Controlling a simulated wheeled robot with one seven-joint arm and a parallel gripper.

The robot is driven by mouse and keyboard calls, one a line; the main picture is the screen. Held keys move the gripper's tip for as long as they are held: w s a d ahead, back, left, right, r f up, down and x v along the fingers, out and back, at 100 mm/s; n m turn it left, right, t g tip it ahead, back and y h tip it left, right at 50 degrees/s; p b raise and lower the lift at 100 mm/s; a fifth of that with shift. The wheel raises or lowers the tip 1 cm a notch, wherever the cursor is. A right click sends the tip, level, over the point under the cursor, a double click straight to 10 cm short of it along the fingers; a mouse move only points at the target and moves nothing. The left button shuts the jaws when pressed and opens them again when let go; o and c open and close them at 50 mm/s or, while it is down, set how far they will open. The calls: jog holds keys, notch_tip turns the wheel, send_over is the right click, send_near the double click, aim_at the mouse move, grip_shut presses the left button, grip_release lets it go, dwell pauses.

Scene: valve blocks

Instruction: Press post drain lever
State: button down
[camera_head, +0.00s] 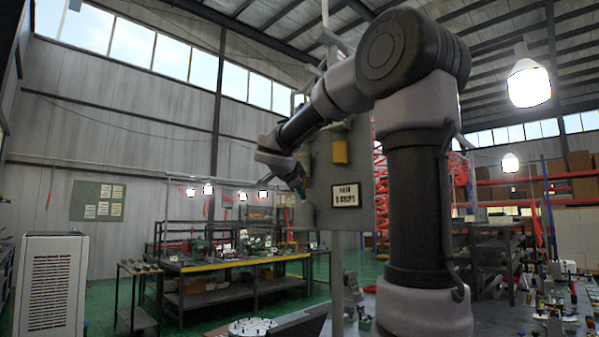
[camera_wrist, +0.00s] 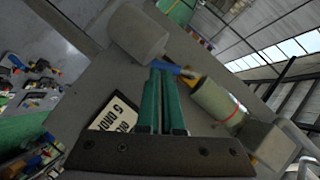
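A grey valve panel (camera_head: 322,165) stands upright on a post, partly behind my arm. A small blue lever (camera_wrist: 178,70) shows in the wrist view just beyond my fingertips, beside a grey cylinder (camera_wrist: 138,33). I cannot tell whether the fingers touch it. No label names it as the post drain lever. My gripper (camera_wrist: 160,72) has two green fingers close together, with nothing seen held between them. In the head view my gripper (camera_head: 301,190) is at the panel's left side, and the lever is not clearly visible there.
A pale cylinder with a red band (camera_wrist: 218,103) sits right of my fingers. A white sign (camera_wrist: 110,122) is on the panel at left; the head view shows a sign (camera_head: 346,194) and a yellow cylinder (camera_head: 340,152). A cluttered table (camera_head: 490,322) lies below.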

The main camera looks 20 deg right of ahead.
jog(key=shift+w+a+f, duration=0.1)
jog(key=shift+w+f, duration=0.5)
jog(key=shift+f, duration=0.25)
jog(key=shift+w+a, duration=0.1)
jog(key=shift+w, duration=0.05)
dwell(0.3)
